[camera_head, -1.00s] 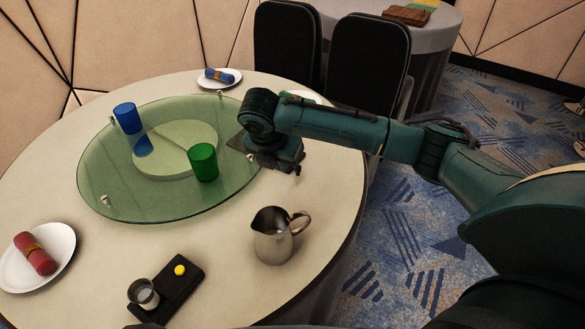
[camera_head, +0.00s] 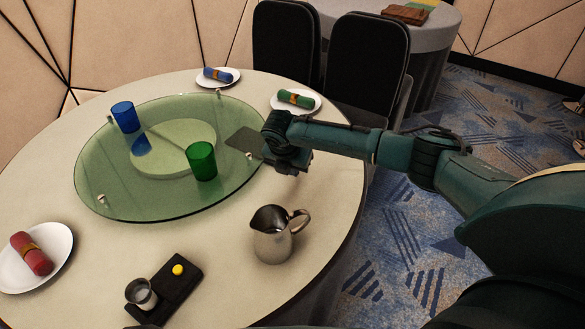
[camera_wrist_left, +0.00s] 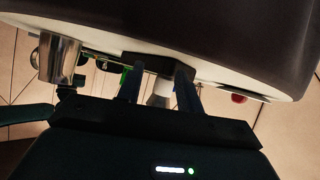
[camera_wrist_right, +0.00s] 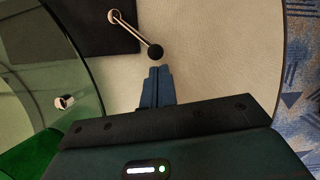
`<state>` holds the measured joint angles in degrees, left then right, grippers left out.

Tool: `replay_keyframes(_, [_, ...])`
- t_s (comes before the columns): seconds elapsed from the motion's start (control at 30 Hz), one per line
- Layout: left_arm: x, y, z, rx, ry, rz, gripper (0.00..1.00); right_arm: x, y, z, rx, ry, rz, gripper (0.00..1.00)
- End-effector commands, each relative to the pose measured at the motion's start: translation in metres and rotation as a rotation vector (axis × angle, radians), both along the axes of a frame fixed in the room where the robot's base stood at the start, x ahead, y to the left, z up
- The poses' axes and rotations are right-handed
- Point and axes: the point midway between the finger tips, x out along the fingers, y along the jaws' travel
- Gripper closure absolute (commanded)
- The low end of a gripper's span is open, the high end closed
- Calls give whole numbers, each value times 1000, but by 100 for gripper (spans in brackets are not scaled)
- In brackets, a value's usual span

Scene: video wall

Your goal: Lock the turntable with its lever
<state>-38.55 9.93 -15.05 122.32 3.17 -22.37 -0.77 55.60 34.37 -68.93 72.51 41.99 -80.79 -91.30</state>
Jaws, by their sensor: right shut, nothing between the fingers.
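The green glass turntable (camera_head: 105,165) lies on the round table, with a blue cup (camera_head: 125,117) and a green cup (camera_head: 201,161) on it. Beside its right edge is a dark plate (camera_head: 240,143), partly hidden by my right arm. In the right wrist view the lever (camera_wrist_right: 129,29) is a metal rod on this dark plate, ending in a black ball knob (camera_wrist_right: 155,52). My right gripper (camera_wrist_right: 160,70) is shut and empty, its tips just short of the knob in that picture; contact is not visible. My left gripper (camera_wrist_left: 157,68) is open, seen only in its own wrist view.
A metal pitcher (camera_head: 272,240) stands at the table's front right. A black tray (camera_head: 178,290) with a small glass (camera_head: 141,293) and yellow button is in front. Plates with rolled red (camera_head: 32,254), blue (camera_head: 217,76) and green (camera_head: 296,97) napkins lie around the edge. Chairs (camera_head: 366,75) stand behind.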

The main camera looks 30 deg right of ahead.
Motion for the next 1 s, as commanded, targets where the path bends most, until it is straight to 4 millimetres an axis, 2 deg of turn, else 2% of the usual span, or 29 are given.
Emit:
replay_keyframes(0.43, [0, 1, 1, 8, -1, -6, 64, 0, -1, 1, 0, 1, 7, 100])
replay_keyframes(1.0, [-3, 2, 7, 37, 7, -18, 64, -1, -13, 1, -1, 1, 100, 100])
